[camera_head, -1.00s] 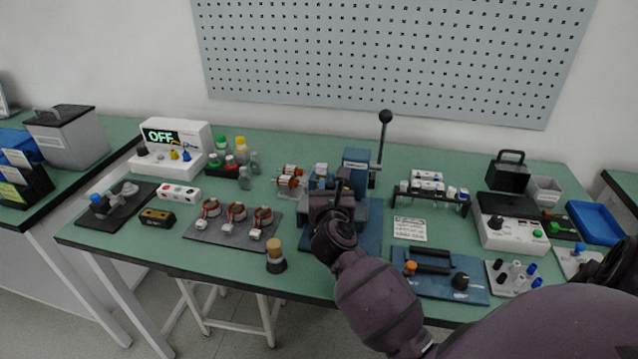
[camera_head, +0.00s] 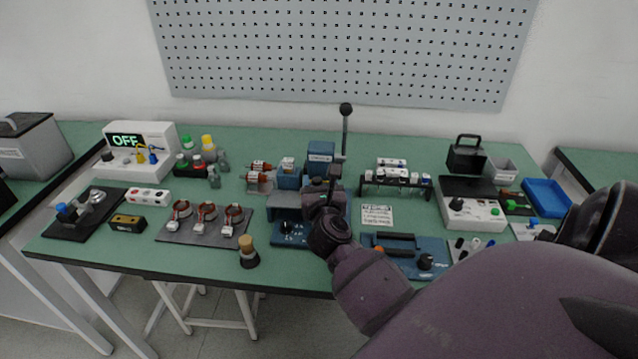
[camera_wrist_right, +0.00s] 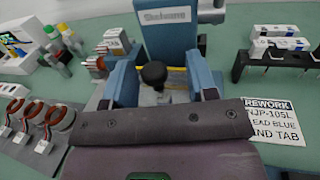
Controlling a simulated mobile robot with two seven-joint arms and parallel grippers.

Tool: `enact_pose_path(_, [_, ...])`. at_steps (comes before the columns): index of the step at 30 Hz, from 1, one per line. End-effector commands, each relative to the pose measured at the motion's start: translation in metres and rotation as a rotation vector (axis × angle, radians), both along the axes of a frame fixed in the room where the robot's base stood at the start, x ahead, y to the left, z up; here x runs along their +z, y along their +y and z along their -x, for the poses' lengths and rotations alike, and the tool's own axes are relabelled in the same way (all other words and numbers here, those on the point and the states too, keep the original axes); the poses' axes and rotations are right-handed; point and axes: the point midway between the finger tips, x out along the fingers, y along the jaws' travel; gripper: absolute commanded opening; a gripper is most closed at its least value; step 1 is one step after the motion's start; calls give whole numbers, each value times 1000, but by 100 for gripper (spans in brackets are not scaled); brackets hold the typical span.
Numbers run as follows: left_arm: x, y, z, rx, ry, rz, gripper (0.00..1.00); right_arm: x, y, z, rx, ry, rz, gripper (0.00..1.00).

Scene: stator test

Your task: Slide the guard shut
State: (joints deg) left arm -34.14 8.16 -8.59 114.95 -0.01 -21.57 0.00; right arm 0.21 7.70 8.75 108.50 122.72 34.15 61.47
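A blue press (camera_head: 320,150) with a tall black-knobbed lever (camera_head: 345,125) stands mid-bench on a blue base (camera_head: 288,233). I cannot tell which part is the guard. My right gripper (camera_head: 325,188) is at the front right of the press. My left gripper is out of view.
A dark mat (camera_head: 175,237) with several copper coils lies left of the press. A cork-topped peg (camera_head: 248,252) stands near the front edge. Right are a rework card (camera_head: 377,215), a black rack (camera_head: 396,183) and a blue fixture plate (camera_head: 395,262). Bare bench shows between them.

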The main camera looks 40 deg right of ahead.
Motion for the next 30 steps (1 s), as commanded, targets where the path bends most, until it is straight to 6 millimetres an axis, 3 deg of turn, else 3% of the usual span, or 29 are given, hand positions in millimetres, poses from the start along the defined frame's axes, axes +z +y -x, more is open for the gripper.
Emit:
enact_pose_path(8, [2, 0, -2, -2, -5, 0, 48, 0, 5, 6, 2, 0, -1, 52])
enact_pose_path(21, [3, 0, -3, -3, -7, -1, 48, -1, 49, 66, -1, 1, -2, 52])
enact_pose_path(30, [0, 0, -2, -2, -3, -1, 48, 0, 64, 86, 0, 1, -1, 52])
